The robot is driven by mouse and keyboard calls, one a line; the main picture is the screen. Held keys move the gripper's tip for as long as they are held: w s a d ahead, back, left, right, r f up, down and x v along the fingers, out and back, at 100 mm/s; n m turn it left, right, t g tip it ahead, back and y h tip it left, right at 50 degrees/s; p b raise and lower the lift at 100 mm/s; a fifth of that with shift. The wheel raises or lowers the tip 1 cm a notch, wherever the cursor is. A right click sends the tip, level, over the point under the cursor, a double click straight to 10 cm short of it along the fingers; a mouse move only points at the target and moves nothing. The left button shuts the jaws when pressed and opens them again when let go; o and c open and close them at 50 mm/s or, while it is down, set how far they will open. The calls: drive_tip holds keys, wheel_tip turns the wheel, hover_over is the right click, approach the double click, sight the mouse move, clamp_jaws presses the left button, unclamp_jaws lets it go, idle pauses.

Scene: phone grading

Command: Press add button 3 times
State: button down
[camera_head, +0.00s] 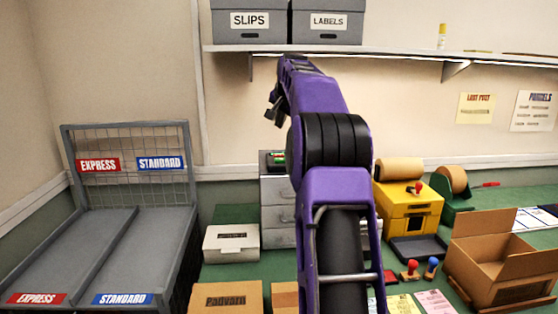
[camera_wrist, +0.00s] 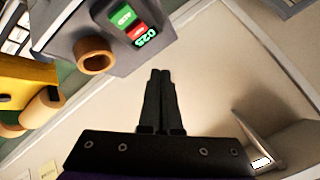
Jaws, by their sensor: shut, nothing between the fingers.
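The green add button (camera_wrist: 124,17) is on the front of a grey machine (camera_wrist: 85,35), in the upper part of the wrist view. A red button (camera_wrist: 137,31) and a small display with green digits (camera_wrist: 147,41) sit beside it; the digits are tilted and hard to read. In the head view the machine (camera_head: 266,168) stands on grey drawers, partly hidden by my arm. My gripper (camera_wrist: 160,72) is shut and empty, its tips apart from the button. In the head view my gripper (camera_head: 274,108) hangs above the machine, near the wall.
A shelf (camera_head: 400,52) with two grey boxes runs above my arm. A yellow machine (camera_head: 408,215) and an open cardboard box (camera_head: 490,262) stand at the right. A white box (camera_head: 231,243) and a grey sorting rack (camera_head: 90,250) are at the left. A brown roll (camera_wrist: 97,55) juts out near the buttons.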

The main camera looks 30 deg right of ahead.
sight(280, 160)
drive_tip(key=shift+f+b, duration=2.2)
drive_tip(key=shift+f, duration=2)
drive_tip(key=shift+f, duration=0.4)
drive_tip(key=shift+f+b, duration=0.4)
drive_tip(key=shift+f, duration=0.1)
drive_tip(key=shift+r, duration=0.1)
drive_tip(key=shift+r+p, duration=0.75)
drive_tip(key=shift+p, duration=0.15)
